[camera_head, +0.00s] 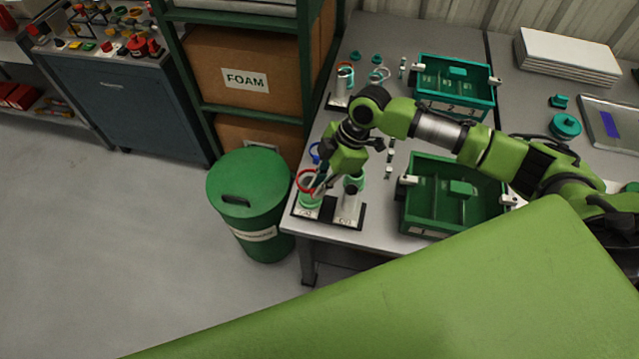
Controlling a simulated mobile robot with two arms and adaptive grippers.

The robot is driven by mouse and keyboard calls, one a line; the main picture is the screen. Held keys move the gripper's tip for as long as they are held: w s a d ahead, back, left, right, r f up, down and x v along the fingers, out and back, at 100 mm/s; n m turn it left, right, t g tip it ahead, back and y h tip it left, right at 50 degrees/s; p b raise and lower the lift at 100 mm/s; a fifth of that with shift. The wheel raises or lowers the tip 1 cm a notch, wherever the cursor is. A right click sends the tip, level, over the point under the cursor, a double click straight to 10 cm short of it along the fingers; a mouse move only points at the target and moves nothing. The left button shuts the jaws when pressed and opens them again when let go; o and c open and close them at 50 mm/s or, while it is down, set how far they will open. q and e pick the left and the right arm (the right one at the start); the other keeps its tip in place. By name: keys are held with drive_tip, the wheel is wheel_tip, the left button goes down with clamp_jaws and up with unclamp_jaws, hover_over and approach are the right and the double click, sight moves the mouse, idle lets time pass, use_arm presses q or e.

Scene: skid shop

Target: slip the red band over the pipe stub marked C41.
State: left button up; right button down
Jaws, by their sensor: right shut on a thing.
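My right gripper (321,184) reaches in from the right over the table's left end. It is shut on the red band (305,181), a thin ring held tilted at the top of the left pipe stub. Two pipe stubs stand on a dark base near the table corner. Each has a small label in front, too small to read surely, so I cannot tell which is C41. Whether the band encircles a stub is unclear. My left gripper is out of view.
A blue ring (315,152) lies partly hidden behind my gripper. Another stub (343,86) stands at the back left. A green bin (410,211) and a teal bin (424,72) are on the table (381,222). A lidded green drum (249,176) stands beside its left edge.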

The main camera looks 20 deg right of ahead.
drive_tip(key=shift+f, duration=0.9)
drive_tip(key=shift+p, duration=0.5)
idle(1.7)
drive_tip(key=shift+f, duration=0.65)
idle(1.1)
drive_tip(key=shift+f, duration=0.75)
idle(1.1)
drive_tip(key=c, duration=2)
unclamp_jaws()
drive_tip(key=o, duration=0.4)
drive_tip(key=shift+c, duration=0.2)
drive_tip(key=shift+w, duration=0.1)
